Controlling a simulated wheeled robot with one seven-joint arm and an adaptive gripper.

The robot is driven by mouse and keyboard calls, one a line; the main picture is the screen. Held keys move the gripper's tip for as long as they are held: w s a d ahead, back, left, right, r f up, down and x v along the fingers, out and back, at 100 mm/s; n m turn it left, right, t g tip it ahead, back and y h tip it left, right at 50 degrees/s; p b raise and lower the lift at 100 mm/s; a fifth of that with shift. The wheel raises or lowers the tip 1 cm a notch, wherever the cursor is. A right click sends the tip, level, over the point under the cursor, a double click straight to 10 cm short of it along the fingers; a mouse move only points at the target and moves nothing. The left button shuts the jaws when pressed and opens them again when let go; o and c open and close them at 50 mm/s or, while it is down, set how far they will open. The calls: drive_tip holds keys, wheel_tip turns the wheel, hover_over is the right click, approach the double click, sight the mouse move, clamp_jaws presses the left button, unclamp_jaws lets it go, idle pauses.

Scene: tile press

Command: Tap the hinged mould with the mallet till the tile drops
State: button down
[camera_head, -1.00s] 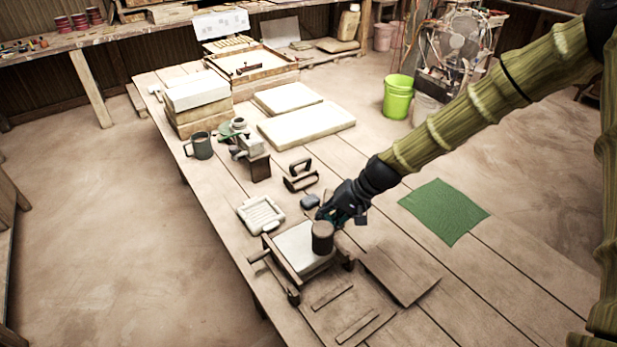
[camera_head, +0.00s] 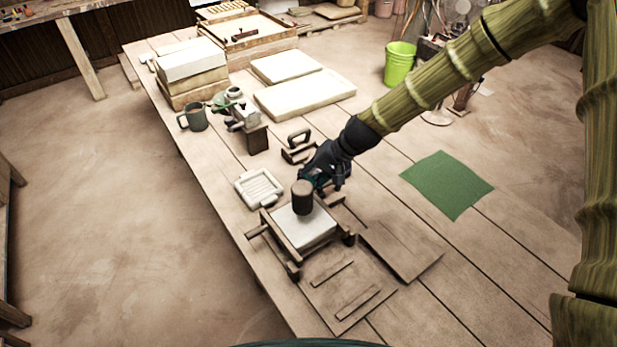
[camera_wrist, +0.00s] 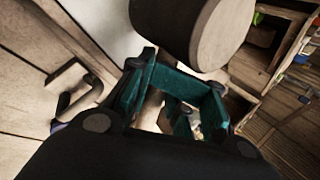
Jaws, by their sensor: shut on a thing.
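The hinged mould (camera_head: 283,237) is a wooden frame near the front of the table, with a pale slab (camera_head: 312,230) showing on its top. The mallet (camera_head: 302,197) has a dark brown cylindrical head, which appears over the slab; I cannot tell whether it touches. My gripper (camera_head: 316,181) is shut on the mallet, whose handle is mostly hidden by the fingers. In the wrist view the mallet head (camera_wrist: 222,35) is large beyond the teal fingers (camera_wrist: 172,85). Whether a tile hangs under the mould is hidden.
A dark-handled tool (camera_head: 299,146) stands farther back. Wooden boards (camera_head: 400,250) lie right and in front of the mould. A green cloth (camera_head: 447,184) lies flat at the right. A mug (camera_head: 194,117) stands near the left edge.

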drive_tip(key=shift+f, duration=0.15)
idle(0.3)
wheel_tip(320, 180, down, 5)
drive_tip(key=b, duration=0.2)
drive_tip(key=shift+b, duration=0.4)
drive_tip(key=shift+s+r+p, duration=0.1)
drive_tip(key=shift+r+p, duration=1.5)
drive_tip(key=shift+r, duration=0.8)
drive_tip(key=shift+r, duration=0.1)
